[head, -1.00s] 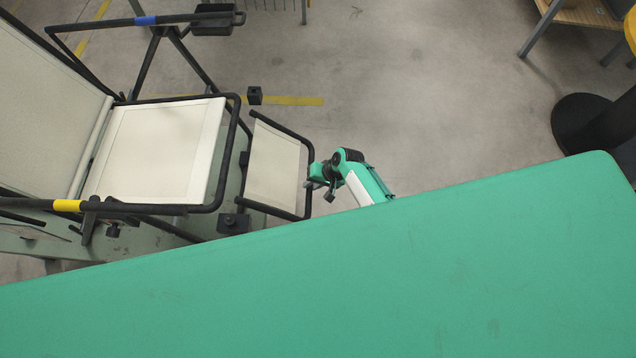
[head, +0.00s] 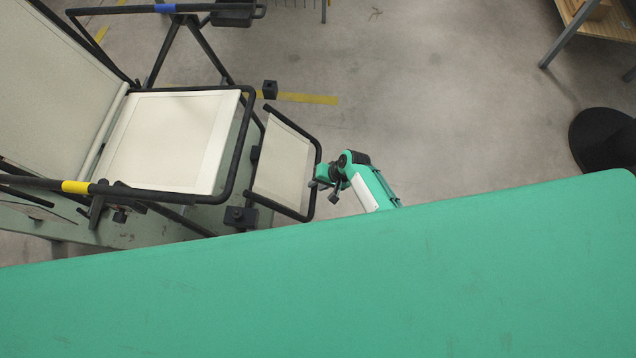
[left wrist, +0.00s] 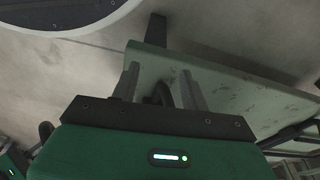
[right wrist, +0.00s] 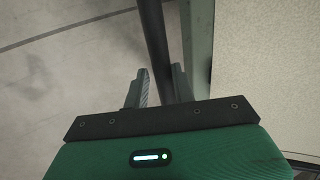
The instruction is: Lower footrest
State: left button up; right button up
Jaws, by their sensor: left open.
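The lounger's footrest (head: 283,165), a cream panel in a black tube frame, hangs off the front end of the seat (head: 165,140) and slopes down away from it. My right gripper (head: 318,184) is at the outer bar of the footrest. In the right wrist view the black bar (right wrist: 153,35) runs down between the fingers of my right gripper (right wrist: 158,88), which stand close about it; the contact itself is partly hidden. My left gripper (left wrist: 160,88) is open and shows only in the left wrist view. A dark part shows between its fingers, too dim to name.
My green body covers the lower head view. The lounger's backrest (head: 55,90) and its armrests with a blue band (head: 165,8) and a yellow band (head: 76,187) are on the left. A wooden table (head: 600,18) stands at top right. The middle floor is clear.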

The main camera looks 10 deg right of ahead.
jog(key=shift+o, duration=1.3)
jog(key=shift+d+f, duration=0.1)
jog(key=shift+r, duration=0.2)
pick_arm(q)
jog(key=s+a+f+p, duration=0.2)
jog(key=s+f+p, duration=0.1)
jog(key=s+f, duration=0.2)
jog(key=shift+f, duration=1.4)
pick_arm(e)
jog(key=v, duration=1.3)
jog(key=shift+d+r, duration=0.15)
jog(key=shift+r, duration=0.05)
